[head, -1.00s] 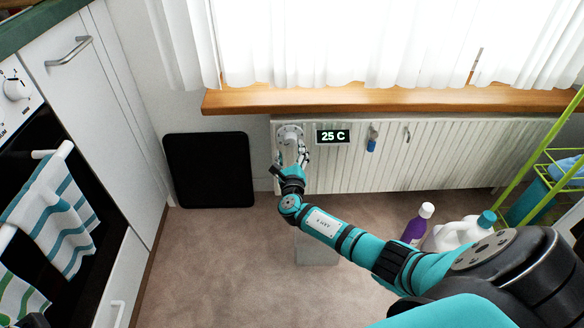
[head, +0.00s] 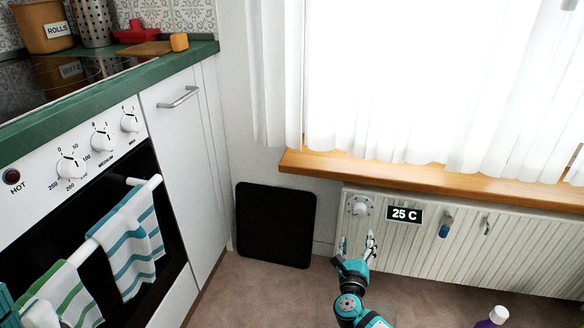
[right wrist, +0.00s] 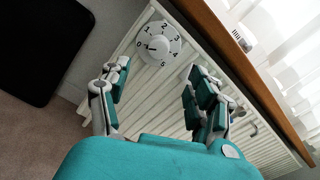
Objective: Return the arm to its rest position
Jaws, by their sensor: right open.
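My right arm comes up from the bottom of the head view. Its gripper (head: 357,245) is open and empty, in front of the radiator and below the white radiator knob (head: 359,207). In the right wrist view the two fingers of the right gripper (right wrist: 156,95) stand apart, with the numbered knob (right wrist: 158,43) beyond them and not touched. At the lower left edge of the head view a small teal part of my own shows. My left gripper cannot be made out.
The ribbed radiator (head: 410,250) has a display (head: 404,214) reading 25 C and stands under a wooden sill (head: 420,180). A black panel (head: 275,225) leans on the wall. Left are the oven with towels (head: 135,245) and a counter (head: 100,85). A purple bottle (head: 493,318) stands bottom right.

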